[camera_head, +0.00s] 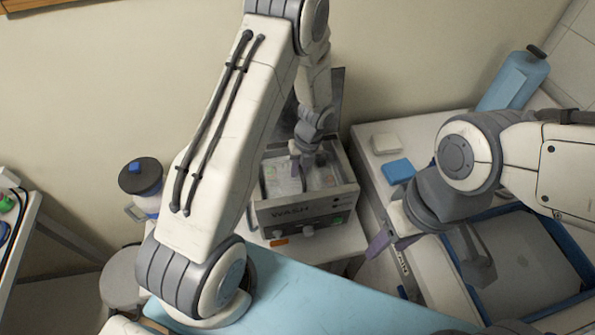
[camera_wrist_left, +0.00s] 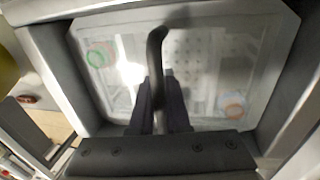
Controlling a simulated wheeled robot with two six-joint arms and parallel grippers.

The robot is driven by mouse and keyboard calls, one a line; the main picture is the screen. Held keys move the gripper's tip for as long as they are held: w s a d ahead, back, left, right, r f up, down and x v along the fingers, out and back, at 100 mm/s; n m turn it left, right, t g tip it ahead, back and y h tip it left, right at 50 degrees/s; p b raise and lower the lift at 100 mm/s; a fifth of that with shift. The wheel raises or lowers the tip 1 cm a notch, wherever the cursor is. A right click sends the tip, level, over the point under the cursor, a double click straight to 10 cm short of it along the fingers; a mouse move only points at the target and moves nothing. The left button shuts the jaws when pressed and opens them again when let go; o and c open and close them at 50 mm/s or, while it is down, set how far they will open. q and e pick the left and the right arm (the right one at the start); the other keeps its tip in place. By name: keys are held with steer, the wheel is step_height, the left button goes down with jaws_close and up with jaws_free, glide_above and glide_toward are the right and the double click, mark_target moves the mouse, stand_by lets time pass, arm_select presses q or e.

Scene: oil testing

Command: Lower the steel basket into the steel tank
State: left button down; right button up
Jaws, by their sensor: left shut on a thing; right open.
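The steel tank (camera_head: 306,211), a box labelled WASH, stands in the middle of the head view. My left gripper (camera_head: 301,168) is over its opening. In the left wrist view, my left gripper (camera_wrist_left: 160,105) is shut on the dark curved handle (camera_wrist_left: 156,45) of the steel basket (camera_wrist_left: 205,75). The basket has a perforated floor and holds small items with green, red and orange parts. It sits within the tank's rim (camera_wrist_left: 292,95); whether it touches the tank's bottom cannot be told. My right gripper (camera_head: 428,254) is open and empty, right of the tank.
A blue-rimmed tray (camera_head: 520,258) lies on the right-hand bench below my right arm. A blue block (camera_head: 398,170), a pale block (camera_head: 386,143) and a blue bottle (camera_head: 514,80) are behind it. A dark-lidded jug (camera_head: 142,178) stands left of the tank. The blue front surface (camera_head: 330,300) is clear.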

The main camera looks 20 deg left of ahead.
arm_select(q)
steer(key=shift+f, duration=0.7)
steer(key=c, duration=0.8)
jaws_free()
step_height(320, 180, up, 10)
steer(key=w+d+b, duration=0.1)
steer(key=d+b, duration=0.1)
steer(key=s+d+r+n+t+h, duration=0.1)
steer(key=s+d+r+n, duration=1)
steer(key=s+n, duration=0.3)
steer(key=s, duration=0.1)
steer(key=s+r+n+h, duration=0.1)
steer(key=s+n, duration=0.3)
steer(key=s+d+r+n, duration=0.1)
steer(key=s+n, duration=0.3)
steer(key=s, duration=0.1)
steer(key=shift+s+d+r+h, duration=0.35)
steer(key=shift+h, duration=0.05)
